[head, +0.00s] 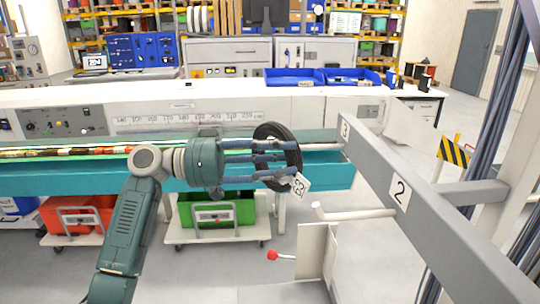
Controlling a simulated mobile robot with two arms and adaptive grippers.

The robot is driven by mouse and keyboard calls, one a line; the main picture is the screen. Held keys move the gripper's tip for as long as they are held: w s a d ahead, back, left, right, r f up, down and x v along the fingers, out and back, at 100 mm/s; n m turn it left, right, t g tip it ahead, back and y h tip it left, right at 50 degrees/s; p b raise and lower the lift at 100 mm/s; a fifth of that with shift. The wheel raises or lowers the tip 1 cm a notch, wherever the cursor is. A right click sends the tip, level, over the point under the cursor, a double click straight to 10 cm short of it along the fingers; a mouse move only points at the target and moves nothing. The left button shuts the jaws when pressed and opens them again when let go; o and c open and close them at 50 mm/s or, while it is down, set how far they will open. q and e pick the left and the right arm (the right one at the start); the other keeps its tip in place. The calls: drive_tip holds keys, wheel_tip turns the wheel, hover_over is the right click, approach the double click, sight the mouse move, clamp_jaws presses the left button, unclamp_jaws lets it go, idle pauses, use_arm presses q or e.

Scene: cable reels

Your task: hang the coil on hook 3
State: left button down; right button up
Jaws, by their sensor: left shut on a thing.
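The coil (292,139) is a black ring with a white tag (300,186) hanging at its lower right. My left gripper (283,163) comes in from the left and is shut on the coil, holding it upright in the air. Hook 3 (325,147) is a pale peg reaching left from the grey beam, below the number 3 plate (345,127). The coil is at the peg's free end; the fingers and coil hide the tip, so I cannot tell whether the peg is inside the ring. My right gripper is out of view.
Hook 2 (358,214), with an upturned tip, sticks out nearer on the same grey beam (425,217). The teal-sided bench (110,174) lies behind the coil. A green crate (232,211) on a trolley stands below. A red-knobbed lever (272,255) is at lower centre.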

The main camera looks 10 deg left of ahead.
use_arm(q)
drive_tip(key=w+d+f, duration=0.1)
drive_tip(key=d+f, duration=0.1)
drive_tip(key=d, duration=0.5)
drive_tip(key=shift+w+d+f, duration=0.2)
drive_tip(key=shift+f, duration=0.2)
idle(0.4)
drive_tip(key=shift+f, duration=0.15)
drive_tip(key=shift+c, duration=2.3)
unclamp_jaws()
drive_tip(key=shift+a, duration=0.15)
